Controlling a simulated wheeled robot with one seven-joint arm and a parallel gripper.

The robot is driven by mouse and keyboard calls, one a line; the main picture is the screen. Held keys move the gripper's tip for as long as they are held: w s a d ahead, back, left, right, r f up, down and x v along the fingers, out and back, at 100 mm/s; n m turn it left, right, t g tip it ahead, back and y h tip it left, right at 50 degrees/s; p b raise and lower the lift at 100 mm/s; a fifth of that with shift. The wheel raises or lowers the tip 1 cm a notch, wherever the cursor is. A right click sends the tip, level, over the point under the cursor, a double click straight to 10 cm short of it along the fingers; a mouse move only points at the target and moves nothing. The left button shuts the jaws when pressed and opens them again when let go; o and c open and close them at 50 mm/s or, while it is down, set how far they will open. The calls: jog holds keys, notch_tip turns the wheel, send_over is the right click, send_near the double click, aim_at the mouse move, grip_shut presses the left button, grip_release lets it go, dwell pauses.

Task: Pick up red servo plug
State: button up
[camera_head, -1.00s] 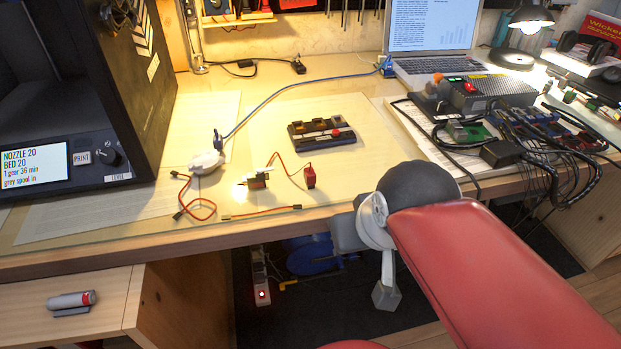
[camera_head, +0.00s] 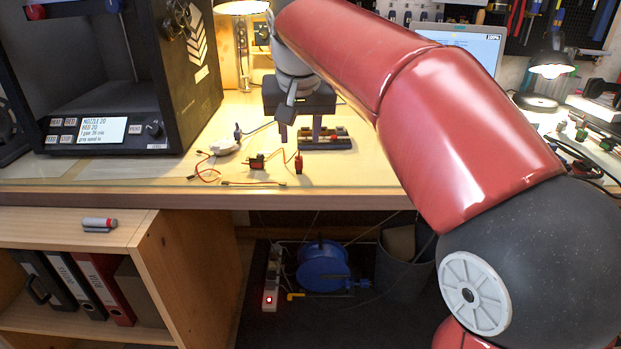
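The red servo plug (camera_head: 298,162) is a small red block standing on the desk's front part. A thin red wire joins it to the small dark servo (camera_head: 257,162) on its left. My gripper (camera_head: 300,135) points down above and behind the plug in the picture, with its two dark fingers spread apart. Nothing shows between the fingers, and they do not appear to touch the plug. How high they are over the desk is hard to tell.
A dark block with slots (camera_head: 328,142) sits behind the plug, partly hidden by my gripper. A 3D printer (camera_head: 130,80) stands far left. My red arm covers the desk's right.

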aim_at(299, 159)
jog(key=x, duration=0.5)
jog(key=b+x, duration=0.1)
jog(key=x, duration=0.1)
jog(key=shift+s+a+f, duration=0.15)
jog(key=shift+f, duration=0.2)
grip_shut()
